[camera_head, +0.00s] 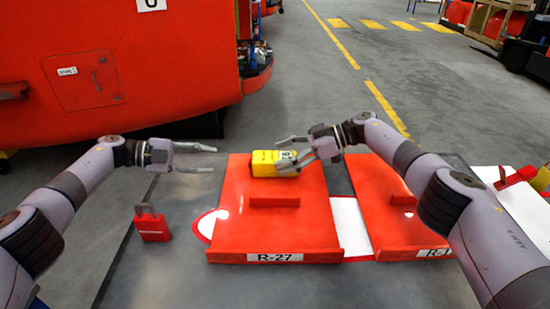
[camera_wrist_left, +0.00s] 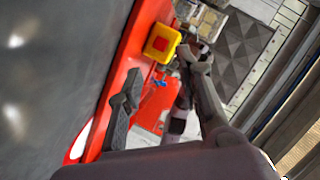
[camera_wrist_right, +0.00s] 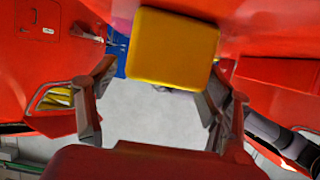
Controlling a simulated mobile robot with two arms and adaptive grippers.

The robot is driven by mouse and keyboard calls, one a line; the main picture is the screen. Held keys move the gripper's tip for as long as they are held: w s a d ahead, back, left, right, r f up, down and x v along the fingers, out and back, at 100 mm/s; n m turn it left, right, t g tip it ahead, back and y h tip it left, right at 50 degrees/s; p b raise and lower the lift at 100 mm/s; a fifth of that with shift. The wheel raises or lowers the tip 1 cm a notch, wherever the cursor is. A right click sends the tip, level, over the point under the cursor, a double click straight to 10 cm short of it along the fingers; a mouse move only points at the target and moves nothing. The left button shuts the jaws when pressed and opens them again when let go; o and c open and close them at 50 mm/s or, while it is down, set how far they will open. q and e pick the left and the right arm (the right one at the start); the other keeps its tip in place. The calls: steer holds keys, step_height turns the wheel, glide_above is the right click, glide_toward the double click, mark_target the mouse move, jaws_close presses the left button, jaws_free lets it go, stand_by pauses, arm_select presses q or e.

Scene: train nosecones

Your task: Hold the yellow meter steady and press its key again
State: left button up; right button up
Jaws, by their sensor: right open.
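The yellow meter (camera_head: 264,163) lies on the red R-27 panel (camera_head: 240,225). In the left wrist view the meter (camera_wrist_left: 153,52) shows an end face with a red square key (camera_wrist_left: 160,44). My right gripper (camera_head: 289,153) is open at the meter's right end, its fingers reaching the display side; I cannot tell whether they touch. In the right wrist view the meter (camera_wrist_right: 172,45) appears beyond and between the spread fingers. My left gripper (camera_head: 214,160) is open and empty, left of the meter and apart from it, pointing toward its left end.
A raised red block (camera_head: 274,202) sits on the panel in front of the meter. A second red panel (camera_head: 390,215) lies to the right. A red padlock (camera_head: 151,226) stands at the left on the grey table. The big red train nose (camera_head: 120,60) is behind.

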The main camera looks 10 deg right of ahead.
mark_target(250, 163)
steer(key=shift+x, duration=1.35)
steer(key=c, duration=1.6)
steer(key=shift+o, duration=0.2)
arm_select(q)
steer(key=shift+f, duration=0.1)
arm_select(e)
steer(key=shift+f, duration=0.15)
arm_select(q)
steer(key=shift+c, duration=0.3)
arm_select(e)
steer(key=shift+s, duration=0.1)
arm_select(q)
jaws_close()
arm_select(e)
steer(key=shift+f, duration=0.1)
steer(key=shift+s+f, duration=0.1)
